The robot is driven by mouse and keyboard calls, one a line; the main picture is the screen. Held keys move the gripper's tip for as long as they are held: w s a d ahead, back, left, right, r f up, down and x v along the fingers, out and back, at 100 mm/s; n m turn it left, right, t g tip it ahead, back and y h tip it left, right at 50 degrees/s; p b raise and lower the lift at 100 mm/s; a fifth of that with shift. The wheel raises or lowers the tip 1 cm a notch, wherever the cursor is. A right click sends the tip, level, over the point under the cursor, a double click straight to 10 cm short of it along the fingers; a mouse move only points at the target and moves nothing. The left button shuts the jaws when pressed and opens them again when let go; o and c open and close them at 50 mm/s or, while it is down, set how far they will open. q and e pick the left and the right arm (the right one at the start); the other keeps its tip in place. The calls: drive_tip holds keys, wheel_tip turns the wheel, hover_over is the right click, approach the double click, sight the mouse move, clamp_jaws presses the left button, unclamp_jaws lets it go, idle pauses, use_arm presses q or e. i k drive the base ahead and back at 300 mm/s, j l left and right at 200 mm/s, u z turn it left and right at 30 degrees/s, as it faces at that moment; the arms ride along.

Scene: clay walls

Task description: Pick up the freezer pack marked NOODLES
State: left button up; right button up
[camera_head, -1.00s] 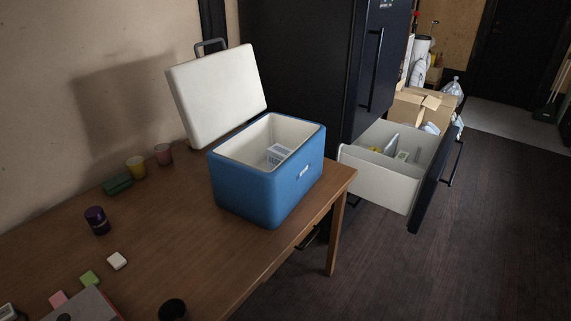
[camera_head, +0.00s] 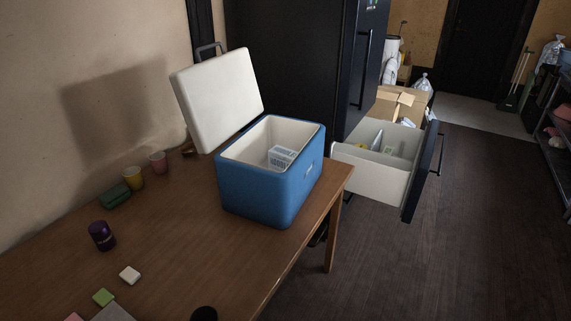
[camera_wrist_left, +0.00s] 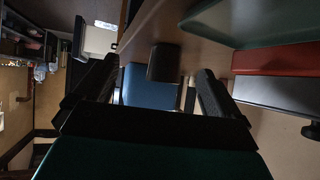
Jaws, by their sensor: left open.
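No label reading NOODLES can be made out in either view. The open freezer drawer (camera_head: 372,183), at the right in the head view, holds a few packs (camera_head: 377,141), partly hidden by its walls and too small to read. A pale printed pack (camera_head: 281,156) lies inside the open blue cooler (camera_head: 262,192) on the table; its print is also unreadable. In the left wrist view my left gripper (camera_wrist_left: 157,70) is open, with nothing held between its fingers. The blue cooler (camera_wrist_left: 148,88) shows beyond them. My right gripper is in neither view.
The wooden table (camera_head: 185,225) carries cups (camera_head: 134,178), a purple-lidded jar (camera_head: 102,235) and small blocks. The cooler's white lid (camera_head: 217,97) stands raised. The dark fridge (camera_head: 290,75) is behind. A cardboard box (camera_head: 400,103) is beyond the drawer. Floor (camera_head: 460,240) right of the drawer is clear.

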sight(280, 158)
drive_tip(key=k, duration=0.5)
drive_tip(key=k+u, duration=0.2)
drive_tip(key=k, duration=0.2)
drive_tip(key=k+j+u, duration=0.15)
drive_tip(key=k, duration=0.2)
drive_tip(key=u, duration=1.55)
drive_tip(key=l+u, duration=0.1)
drive_tip(key=u, duration=0.3)
drive_tip(key=l+u, duration=0.1)
drive_tip(key=u, duration=0.25)
drive_tip(key=l+u, duration=0.1)
drive_tip(key=u, duration=0.3)
drive_tip(key=k+l, duration=0.15)
drive_tip(key=l, duration=0.3)
drive_tip(key=k+l, duration=0.15)
drive_tip(key=l, duration=0.3)
drive_tip(key=k+l, duration=0.15)
drive_tip(key=l, duration=0.25)
drive_tip(key=k+l, duration=0.15)
drive_tip(key=l, duration=0.3)
drive_tip(key=k+l, duration=0.15)
drive_tip(key=l, duration=0.3)
drive_tip(key=k+l, duration=0.15)
drive_tip(key=l, duration=0.3)
drive_tip(key=k+l, duration=0.15)
drive_tip(key=l, duration=0.25)
drive_tip(key=k+l, duration=0.1)
drive_tip(key=l, duration=0.35)
